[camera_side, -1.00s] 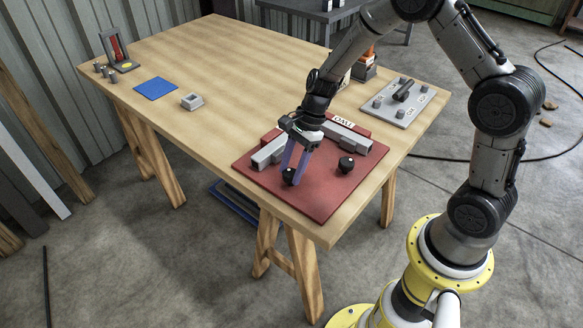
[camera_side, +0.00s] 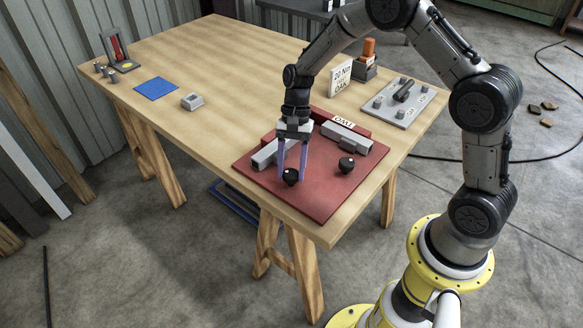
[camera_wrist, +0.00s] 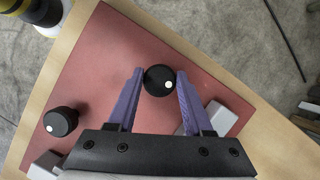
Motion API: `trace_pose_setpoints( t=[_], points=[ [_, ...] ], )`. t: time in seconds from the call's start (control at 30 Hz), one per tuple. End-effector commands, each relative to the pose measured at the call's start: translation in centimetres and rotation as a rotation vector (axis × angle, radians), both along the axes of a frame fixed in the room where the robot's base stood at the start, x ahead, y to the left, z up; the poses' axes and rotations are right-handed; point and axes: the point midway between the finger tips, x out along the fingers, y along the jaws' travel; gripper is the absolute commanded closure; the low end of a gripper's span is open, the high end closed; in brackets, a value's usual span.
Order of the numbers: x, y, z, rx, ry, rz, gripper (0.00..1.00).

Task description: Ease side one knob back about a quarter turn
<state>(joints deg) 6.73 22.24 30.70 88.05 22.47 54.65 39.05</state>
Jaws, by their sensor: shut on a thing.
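A red board (camera_side: 325,205) lies on the near end of the wooden table, with two black knobs on it. My gripper (camera_side: 291,177) points down at the left knob (camera_side: 290,177) and is shut on it. In the wrist view the purple fingers (camera_wrist: 160,85) stand on either side of that knob (camera_wrist: 159,80), whose white dot shows at its lower right. The other knob (camera_side: 346,164) stands free to the right; in the wrist view it is at the left (camera_wrist: 60,121), its white dot at lower left. I cannot tell which knob is side one.
A grey plate with several fittings (camera_side: 398,102) and a white sign (camera_side: 341,78) are farther back. A blue square (camera_side: 156,88) and a small grey block (camera_side: 192,101) lie left.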

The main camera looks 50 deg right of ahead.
Motion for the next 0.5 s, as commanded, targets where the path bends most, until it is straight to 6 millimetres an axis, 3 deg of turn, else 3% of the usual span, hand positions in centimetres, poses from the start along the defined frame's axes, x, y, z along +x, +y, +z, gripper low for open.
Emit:
trace_pose_setpoints(
  t=[0.5],
  points=[
    [0.08, 0.23, 0.09, 0.002, 0.001, 0.496, 1.0]
  ],
)
